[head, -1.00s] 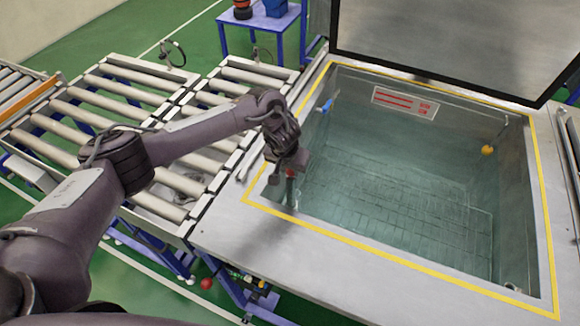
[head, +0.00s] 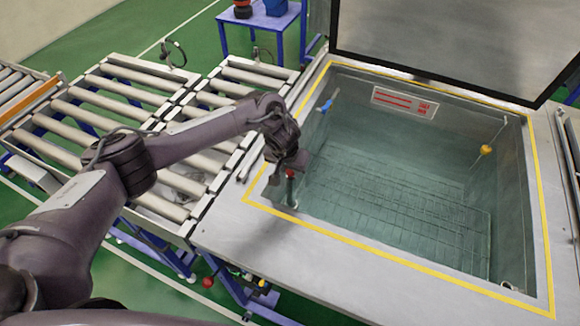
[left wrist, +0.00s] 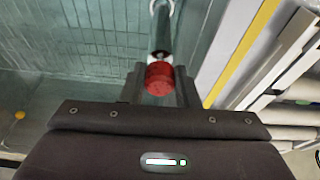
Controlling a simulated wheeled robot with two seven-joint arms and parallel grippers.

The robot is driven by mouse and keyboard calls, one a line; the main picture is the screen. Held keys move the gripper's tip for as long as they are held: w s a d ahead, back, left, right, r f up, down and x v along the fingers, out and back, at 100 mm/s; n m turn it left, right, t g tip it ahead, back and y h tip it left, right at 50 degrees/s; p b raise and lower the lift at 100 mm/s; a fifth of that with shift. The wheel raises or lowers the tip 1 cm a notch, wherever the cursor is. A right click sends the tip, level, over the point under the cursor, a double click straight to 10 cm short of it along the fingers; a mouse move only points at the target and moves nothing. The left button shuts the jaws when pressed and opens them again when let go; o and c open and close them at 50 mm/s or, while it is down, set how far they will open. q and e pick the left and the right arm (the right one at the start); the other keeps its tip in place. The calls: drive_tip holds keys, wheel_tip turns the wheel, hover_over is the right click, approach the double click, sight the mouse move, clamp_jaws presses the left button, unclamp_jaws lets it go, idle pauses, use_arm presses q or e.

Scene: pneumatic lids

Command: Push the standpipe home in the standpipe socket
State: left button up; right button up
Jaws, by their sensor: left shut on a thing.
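The standpipe is a slim grey pipe with a red cap. In the head view the standpipe (head: 291,190) stands at the near left corner of the water tank, below my left gripper (head: 287,172). In the left wrist view the red cap of the standpipe (left wrist: 160,78) sits between the fingers of my left gripper (left wrist: 160,88), which is shut on it. The pipe runs away from the cap toward a pale ring (left wrist: 163,6), which looks like the standpipe socket. I cannot tell how deep the pipe's end sits there. My right gripper is not in view.
The tank's grey rim (head: 262,238) with a yellow line surrounds the water. A raised lid (head: 450,45) stands at the back. A yellow float (head: 486,150) hangs at the right, and a blue handle (head: 325,105) is at the back left. Roller conveyors (head: 160,120) lie left.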

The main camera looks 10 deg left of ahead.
sight(289, 176)
use_arm(q)
drive_tip(key=shift+p, duration=0.4)
idle(0.4)
drive_tip(key=shift+f+b, duration=1.35)
drive_tip(key=shift+f, duration=0.95)
drive_tip(key=o, duration=1.1)
drive_tip(key=shift+s, duration=0.1)
drive_tip(key=p+v, duration=0.2)
drive_tip(key=p, duration=0.1)
drive_tip(key=shift+r, duration=0.3)
drive_tip(key=shift+p+v, duration=0.95)
drive_tip(key=shift+v, duration=0.25)
drive_tip(key=shift+r, duration=0.15)
drive_tip(key=shift+v, duration=0.8)
